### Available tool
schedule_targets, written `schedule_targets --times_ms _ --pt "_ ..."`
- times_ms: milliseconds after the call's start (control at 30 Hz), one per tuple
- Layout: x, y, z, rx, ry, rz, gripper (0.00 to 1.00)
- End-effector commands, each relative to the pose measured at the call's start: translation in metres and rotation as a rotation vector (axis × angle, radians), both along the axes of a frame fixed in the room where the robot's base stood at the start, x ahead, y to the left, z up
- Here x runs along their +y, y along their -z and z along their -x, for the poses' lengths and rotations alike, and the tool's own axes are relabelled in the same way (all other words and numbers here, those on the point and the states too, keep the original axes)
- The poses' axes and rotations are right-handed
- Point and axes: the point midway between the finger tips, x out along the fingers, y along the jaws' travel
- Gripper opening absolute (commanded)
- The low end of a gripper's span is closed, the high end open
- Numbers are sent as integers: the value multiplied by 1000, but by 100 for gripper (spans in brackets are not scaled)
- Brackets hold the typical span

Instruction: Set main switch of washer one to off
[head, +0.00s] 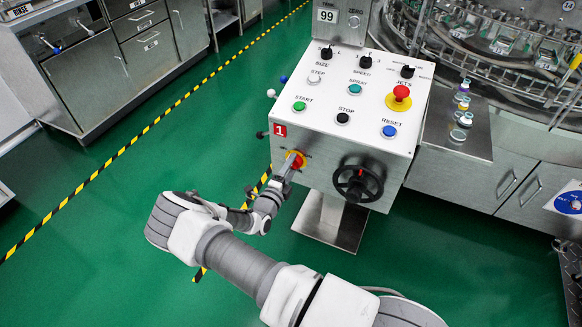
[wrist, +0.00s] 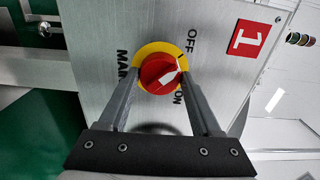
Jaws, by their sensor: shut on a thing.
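Washer one's main switch is a red rotary knob (wrist: 160,74) on a yellow round plate, on the panel's front face. In the wrist view, labels MAIN, OFF and ON stand around it. The knob's white pointer slants towards the right, on the side where OFF and ON are; I cannot tell exactly which mark it meets. My gripper (wrist: 160,80) has one finger on each side of the knob and is shut on it. In the head view, my gripper (head: 285,171) reaches the switch (head: 297,159) at the panel's lower left, partly hiding it.
A red number 1 label (head: 280,130) is just above the switch. A black handwheel (head: 358,183) is to its right. The sloped panel top (head: 345,95) holds several buttons and a red emergency stop (head: 399,98). Green floor (head: 110,215) is open at left.

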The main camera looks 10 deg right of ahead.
Motion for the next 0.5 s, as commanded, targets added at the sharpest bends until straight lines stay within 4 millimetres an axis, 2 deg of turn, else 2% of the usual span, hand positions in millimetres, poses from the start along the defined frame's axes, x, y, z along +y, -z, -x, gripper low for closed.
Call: schedule_targets --times_ms 133,167,300,500 --pt "-1 2 2 5 3 0 10" --pt "-1 2 2 5 3 0 69" --pt "-1 1 1 4 2 0 94" --pt "-1 1 1 1 1 -1 95"
